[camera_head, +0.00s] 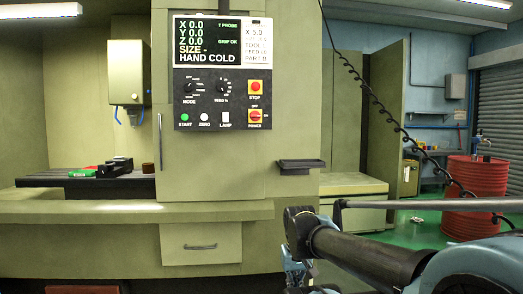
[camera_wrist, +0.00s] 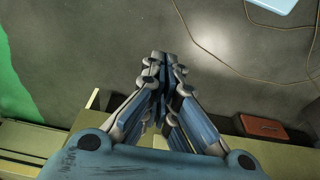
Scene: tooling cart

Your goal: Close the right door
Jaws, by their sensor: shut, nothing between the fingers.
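A large olive-green machine fills the left and middle of the head view. Its tall panel (camera_head: 210,160), which I take to be the right door, has a thin vertical handle (camera_head: 160,140) at its left edge. An open bay lies to the left of this edge. My gripper (camera_wrist: 162,62) is shut and empty in the wrist view, pointing down over the grey floor. It is not touching the door or handle. In the head view my arm reaches in from the lower right, and the gripper end is partly cut off at the bottom edge.
A control panel (camera_head: 223,72) and a small dark shelf (camera_head: 301,166) stick out from the machine front. A drawer (camera_head: 201,243) is below. A red drum (camera_head: 474,195) stands at right. The wrist view shows a red-brown box (camera_wrist: 264,128), an olive ledge (camera_wrist: 30,140) and cables on the floor.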

